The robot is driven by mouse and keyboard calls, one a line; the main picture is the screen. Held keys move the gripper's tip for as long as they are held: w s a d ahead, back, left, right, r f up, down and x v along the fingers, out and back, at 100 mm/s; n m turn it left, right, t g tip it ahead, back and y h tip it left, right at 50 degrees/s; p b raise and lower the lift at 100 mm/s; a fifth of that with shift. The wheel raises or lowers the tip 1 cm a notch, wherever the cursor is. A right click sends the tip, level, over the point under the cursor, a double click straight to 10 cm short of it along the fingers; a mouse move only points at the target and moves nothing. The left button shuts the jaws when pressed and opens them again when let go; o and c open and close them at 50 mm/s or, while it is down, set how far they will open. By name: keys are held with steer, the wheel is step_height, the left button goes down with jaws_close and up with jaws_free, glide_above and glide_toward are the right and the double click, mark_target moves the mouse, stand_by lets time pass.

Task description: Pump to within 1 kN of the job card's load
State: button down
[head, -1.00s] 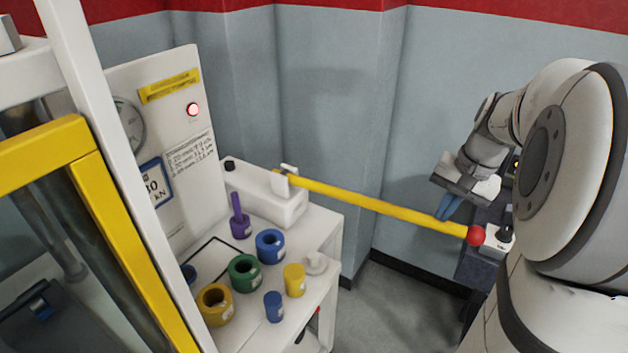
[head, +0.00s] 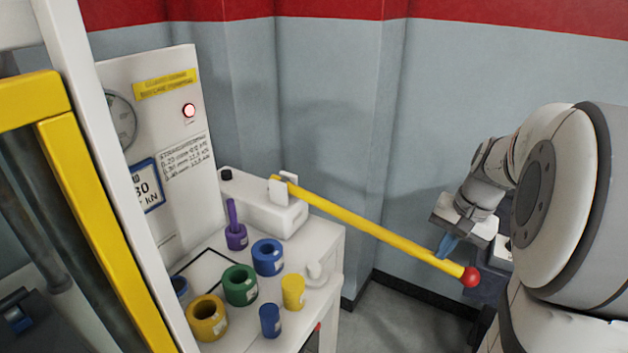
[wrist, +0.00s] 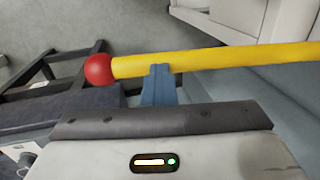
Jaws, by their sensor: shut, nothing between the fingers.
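The yellow pump lever (head: 360,224) runs from the white pump block (head: 262,210) down to the right and ends in a red ball (head: 470,277). My gripper (head: 446,246) is shut and empty, its blue fingertips at the upper side of the lever near the ball. In the wrist view the fingers (wrist: 160,84) meet the lever (wrist: 220,60) a little inboard of the ball (wrist: 98,69). The job card (head: 148,187) on the panel is blue-framed; it seems to read 30 kN, its first digit partly unclear. The gauge (head: 121,118) is seen edge-on and its reading is unclear.
Several coloured rings and cylinders, such as a green ring (head: 241,285), stand on the white bench (head: 325,240). A yellow-framed guard (head: 95,220) stands at left. Floor is clear under the lever.

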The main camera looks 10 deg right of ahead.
step_height(320, 180, up, 14)
steer(key=p, duration=1)
steer(key=shift+w+a+f+p, duration=0.15)
steer(key=shift+a+f+p, duration=0.1)
steer(key=shift+p, duration=0.15)
steer(key=shift+d+f, duration=0.1)
steer(key=shift+f, duration=0.1)
steer(key=shift+f+b, duration=1.1)
steer(key=shift+f, duration=0.15)
steer(key=s+d+r+p, duration=0.2)
steer(key=d+r+p, duration=0.1)
steer(key=r+p, duration=0.4)
step_height(320, 180, up, 3)
steer(key=shift+s+r+p, duration=0.1)
steer(key=shift+s+p, duration=0.05)
steer(key=shift+p, duration=0.25)
